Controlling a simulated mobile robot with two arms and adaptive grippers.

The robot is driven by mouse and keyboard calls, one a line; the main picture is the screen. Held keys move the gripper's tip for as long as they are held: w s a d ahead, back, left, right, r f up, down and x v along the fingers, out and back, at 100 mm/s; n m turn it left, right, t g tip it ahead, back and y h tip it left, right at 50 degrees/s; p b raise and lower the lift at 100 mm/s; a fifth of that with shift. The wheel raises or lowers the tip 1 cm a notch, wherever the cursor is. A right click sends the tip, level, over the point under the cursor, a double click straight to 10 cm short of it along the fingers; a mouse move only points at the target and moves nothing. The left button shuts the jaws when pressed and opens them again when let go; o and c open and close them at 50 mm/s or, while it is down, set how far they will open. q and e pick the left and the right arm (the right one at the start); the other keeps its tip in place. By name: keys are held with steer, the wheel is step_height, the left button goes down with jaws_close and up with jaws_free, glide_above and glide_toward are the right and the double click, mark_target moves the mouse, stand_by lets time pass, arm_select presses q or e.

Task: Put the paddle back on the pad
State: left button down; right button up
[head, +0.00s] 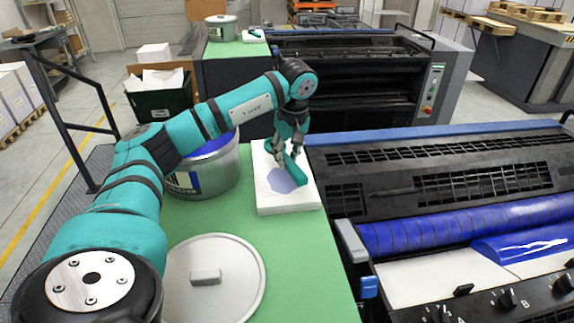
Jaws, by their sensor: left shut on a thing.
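The paddle (299,172) is a teal, flat-handled tool over the white pad (289,206). My left gripper (286,155) is shut on the paddle and points down at it. The pad is a thick white stack on the green bench, with a bluish patch on its top beside the paddle. I cannot tell whether the paddle touches the pad. Part of the paddle is hidden by the gripper. My right gripper is not in view.
An ink bucket (222,172) with blue ink stands left of the pad, partly behind my left arm. A grey round lid (213,292) lies on the green bench (300,270) in front. The press with a blue roller (470,225) borders the bench on the right.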

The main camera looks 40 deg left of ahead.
mark_target(289, 159)
arm_select(q)
step_height(289, 159, down, 4)
steer(key=shift+r+p, duration=0.25)
steer(key=shift+p, duration=0.2)
steer(key=shift+w+f, duration=0.1)
steer(key=shift+f, duration=0.15)
steer(key=c, duration=1.2)
jaws_free()
steer(key=shift+o, duration=0.4)
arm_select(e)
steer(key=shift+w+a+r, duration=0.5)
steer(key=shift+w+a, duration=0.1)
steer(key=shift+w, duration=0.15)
arm_select(q)
steer(key=shift+r, duration=0.1)
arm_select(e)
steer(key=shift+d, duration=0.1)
